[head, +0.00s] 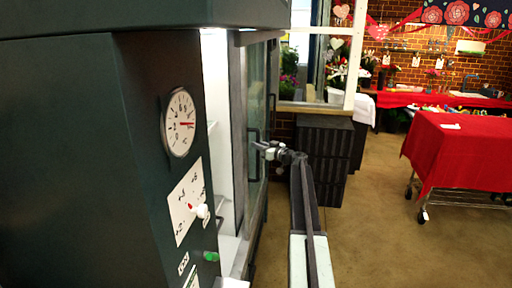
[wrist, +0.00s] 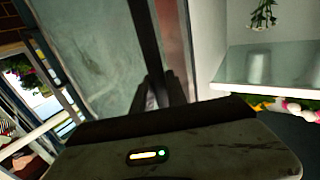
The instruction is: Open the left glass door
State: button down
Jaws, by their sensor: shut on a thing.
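The left glass door (head: 257,85) is on the front of a dark green cabinet (head: 80,150). White interior shows between the cabinet's near side and the door's grey edge frame (head: 238,110), so the door stands partly open. My gripper (head: 264,149) is shut on the door's dark upright handle (head: 253,165). In the wrist view, the glass door (wrist: 85,50) fills the upper left, with its dark frame beside my gripper fingers (wrist: 160,92). The exact grip on the handle is dark and hard to make out.
A white shelf (wrist: 265,70) and flower stems (wrist: 263,15) show inside the cabinet. A round gauge (head: 181,122) is on the cabinet's side. A dark slatted crate (head: 322,155) stands beyond my gripper. A red-draped cart (head: 455,150) is at right; the floor between is clear.

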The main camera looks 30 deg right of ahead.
jog(key=c, duration=1.3)
grip_release()
jog(key=v, duration=0.7)
jog(key=shift+s, duration=0.35)
